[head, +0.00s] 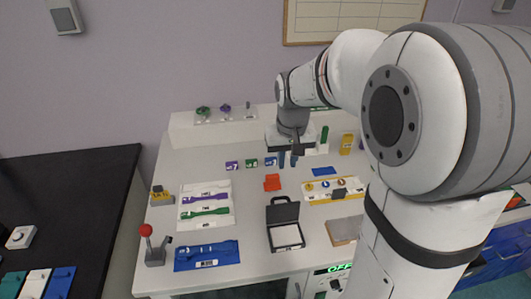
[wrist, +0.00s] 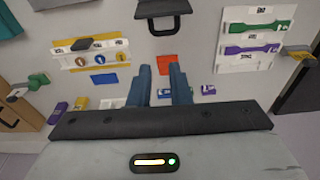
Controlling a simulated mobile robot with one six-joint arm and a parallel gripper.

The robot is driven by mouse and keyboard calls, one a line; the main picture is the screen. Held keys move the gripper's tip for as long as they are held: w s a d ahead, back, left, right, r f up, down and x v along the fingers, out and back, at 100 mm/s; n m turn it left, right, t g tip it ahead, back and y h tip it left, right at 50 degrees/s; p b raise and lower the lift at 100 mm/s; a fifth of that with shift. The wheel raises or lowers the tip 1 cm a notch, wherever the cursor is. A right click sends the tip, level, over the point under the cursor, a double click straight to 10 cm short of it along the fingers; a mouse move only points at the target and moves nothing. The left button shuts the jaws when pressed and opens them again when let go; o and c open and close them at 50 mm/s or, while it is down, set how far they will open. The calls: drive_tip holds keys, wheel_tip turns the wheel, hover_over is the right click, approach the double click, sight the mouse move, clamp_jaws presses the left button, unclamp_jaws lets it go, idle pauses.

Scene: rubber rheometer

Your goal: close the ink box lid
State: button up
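The ink box appears to be the small black case (head: 286,237) at the front middle of the white table, with a white pad inside. Its black lid (head: 283,212) stands raised at the far side, with a handle on its top edge. In the wrist view only part of the lid (wrist: 163,8) with its handle shows at the top edge; the rest is cut off. My gripper (head: 288,161) is above the table, farther back than the box and apart from it. Its two blue fingers (wrist: 161,80) are spread with nothing between them.
A red block (head: 272,182) lies between my gripper and the box. Left are a white tray (head: 206,220) with purple and green tools and a blue tray (head: 207,256). Right are a yellow-and-white tray (head: 331,190) and a tan square (head: 344,231). A panel (head: 335,268) is below the front edge.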

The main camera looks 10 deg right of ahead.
sight(281, 207)
drive_tip(key=shift+g, duration=0.3)
drive_tip(key=w+f, duration=0.4)
drive_tip(key=w, duration=0.1)
drive_tip(key=w+f+b, duration=0.1)
drive_tip(key=w+f, duration=0.1)
drive_tip(key=shift+w+d+f, duration=0.25)
drive_tip(key=shift+w+f, duration=0.05)
drive_tip(key=shift+f, duration=0.1)
clamp_jaws()
drive_tip(key=f, duration=0.5)
drive_tip(key=f+p, duration=0.1)
drive_tip(key=f, duration=0.4)
drive_tip(key=shift+w+p, duration=0.2)
drive_tip(key=shift+p, duration=0.1)
drive_tip(key=s, duration=0.1)
drive_tip(key=s+r+p, duration=0.1)
drive_tip(key=s, duration=0.1)
drive_tip(key=shift+s+r, duration=0.1)
drive_tip(key=shift+s, duration=0.15)
drive_tip(key=shift+s+a+b, duration=0.1)
drive_tip(key=shift+a+b, duration=0.1)
drive_tip(key=shift+b, duration=0.25)
